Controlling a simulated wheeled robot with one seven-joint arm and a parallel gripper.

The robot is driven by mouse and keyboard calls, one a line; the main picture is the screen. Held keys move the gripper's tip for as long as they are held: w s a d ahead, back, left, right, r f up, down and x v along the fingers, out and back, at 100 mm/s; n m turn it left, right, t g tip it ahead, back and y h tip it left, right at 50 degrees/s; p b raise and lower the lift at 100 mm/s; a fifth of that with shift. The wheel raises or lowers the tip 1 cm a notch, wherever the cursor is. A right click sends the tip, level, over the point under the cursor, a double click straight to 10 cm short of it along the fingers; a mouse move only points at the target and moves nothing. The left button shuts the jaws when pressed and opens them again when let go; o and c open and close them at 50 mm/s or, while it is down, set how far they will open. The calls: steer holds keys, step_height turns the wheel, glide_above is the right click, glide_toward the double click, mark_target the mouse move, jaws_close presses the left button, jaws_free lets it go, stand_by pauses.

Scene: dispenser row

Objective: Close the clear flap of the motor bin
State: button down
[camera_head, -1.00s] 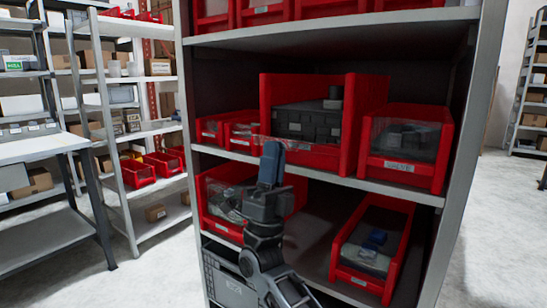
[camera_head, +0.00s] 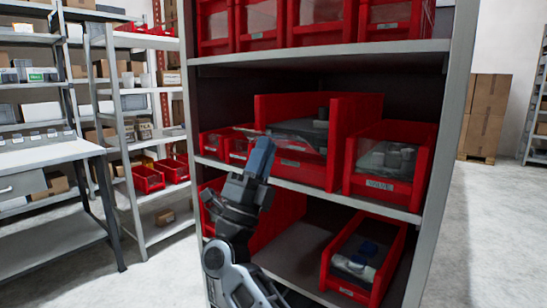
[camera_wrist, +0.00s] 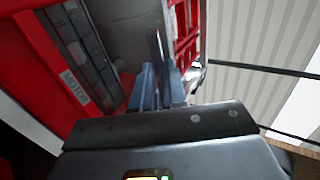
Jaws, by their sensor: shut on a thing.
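The motor bin (camera_head: 352,125) is the large red bin on the middle shelf, with dark grey contents. Its MOTOR label shows in the wrist view (camera_wrist: 75,86), on the red front at left. The clear flap (camera_head: 292,128) appears as a pale, see-through pane slanting out at the bin's front opening. In the wrist view the flap seems edge-on, as a thin dark strip (camera_wrist: 158,48). My gripper (camera_head: 262,150) is at the flap's left side, in front of the bin. Its blue-grey fingers (camera_wrist: 160,88) are shut on the flap; the exact contact is hard to see.
A smaller red bin with a clear front (camera_head: 393,160) stands right of the motor bin. Small red bins (camera_head: 215,143) stand at its left. More bins sit on the shelves above and below (camera_head: 362,255). The shelf upright (camera_head: 445,150) bounds the right side.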

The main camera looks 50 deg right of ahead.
steer(key=d+r+y+p, duration=0.1)
steer(key=r+p, duration=0.1)
steer(key=p, duration=0.1)
steer(key=d+r+y+p, duration=0.1)
steer(key=r+y+p, duration=0.1)
steer(key=d+r+y+p, duration=0.1)
steer(key=r+y+p, duration=0.1)
steer(key=p, duration=0.1)
steer(key=shift+d+p, duration=0.3)
steer(key=shift+p+x, duration=0.5)
steer(key=shift+x, duration=1.55)
steer(key=shift+f, duration=0.15)
steer(key=c, duration=1.2)
jaws_free()
steer(key=shift+o, duration=0.2)
steer(key=shift+w, duration=0.1)
steer(key=shift+a, duration=0.1)
steer(key=a, duration=0.8)
steer(key=shift+s+a+f, duration=0.2)
steer(key=shift+a+f, duration=0.2)
